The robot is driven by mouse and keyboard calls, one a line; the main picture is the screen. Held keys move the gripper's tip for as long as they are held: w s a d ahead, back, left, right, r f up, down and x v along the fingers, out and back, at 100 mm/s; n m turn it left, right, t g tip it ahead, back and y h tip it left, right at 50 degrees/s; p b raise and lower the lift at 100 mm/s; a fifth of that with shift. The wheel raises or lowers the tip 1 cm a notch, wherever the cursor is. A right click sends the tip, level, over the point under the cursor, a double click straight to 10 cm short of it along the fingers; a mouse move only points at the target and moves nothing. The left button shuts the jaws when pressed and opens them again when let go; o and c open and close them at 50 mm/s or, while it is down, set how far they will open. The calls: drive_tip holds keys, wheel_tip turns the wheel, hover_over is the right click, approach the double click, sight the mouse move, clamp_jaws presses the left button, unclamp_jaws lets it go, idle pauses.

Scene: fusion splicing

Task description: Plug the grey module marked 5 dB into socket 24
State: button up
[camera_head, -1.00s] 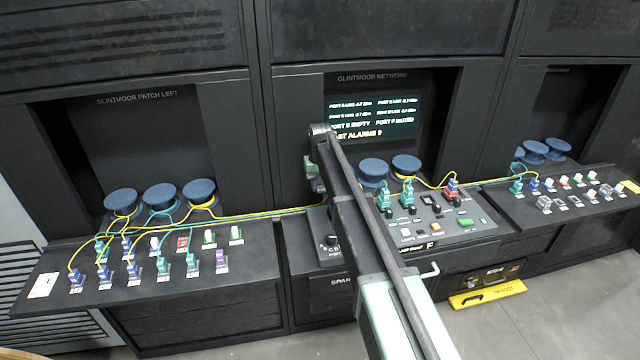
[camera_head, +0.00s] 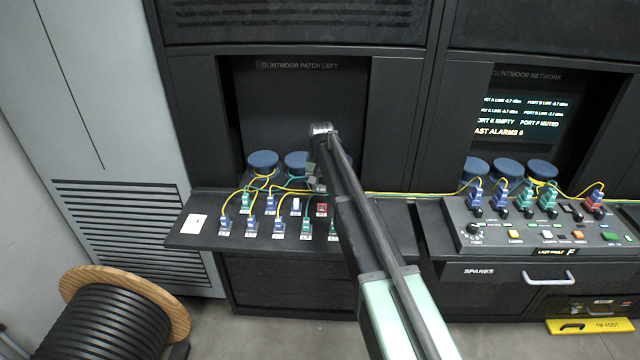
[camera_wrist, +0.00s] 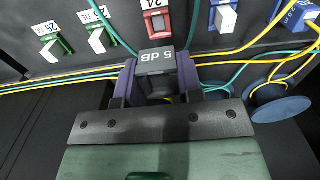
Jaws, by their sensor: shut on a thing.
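My gripper (camera_wrist: 157,85) is shut on the grey module marked 5 dB (camera_wrist: 156,60), whose lettering shows upside down in the wrist view. The module is held between two purple-sided fingers. Socket 24 (camera_wrist: 157,22) is a red fitting with a pale middle, with its 24 label beside it at the top of the wrist view. The module is apart from it in the picture; the depth of the gap is hard to tell. In the head view a red fitting (camera_head: 322,209) sits on the left patch shelf, left of my arm. My gripper's fingertips are hidden there.
Green fittings 25 (camera_wrist: 97,40) and 26 (camera_wrist: 56,46) and a blue one (camera_wrist: 223,16) flank socket 24. Yellow and teal fibres run across the shelf close by the module. Blue spools (camera_head: 263,162) stand behind. A cable drum (camera_head: 110,315) lies on the floor at left.

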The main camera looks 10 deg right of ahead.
sight(322, 184)
drive_tip(key=shift+a, duration=0.1)
drive_tip(key=shift+d+f, duration=0.25)
drive_tip(key=shift+f+b, duration=0.3)
drive_tip(key=shift+b, duration=0.25)
wheel_tip(322, 184, down, 5)
drive_tip(key=b, duration=0.5)
drive_tip(key=shift+f, duration=0.1)
drive_tip(key=shift+f+b, duration=0.55)
drive_tip(key=shift+b, duration=0.1)
idle(0.4)
drive_tip(key=o, duration=0.9)
wheel_tip(322, 184, up, 11)
drive_tip(key=p, duration=1.1)
drive_tip(key=shift+r, duration=0.1)
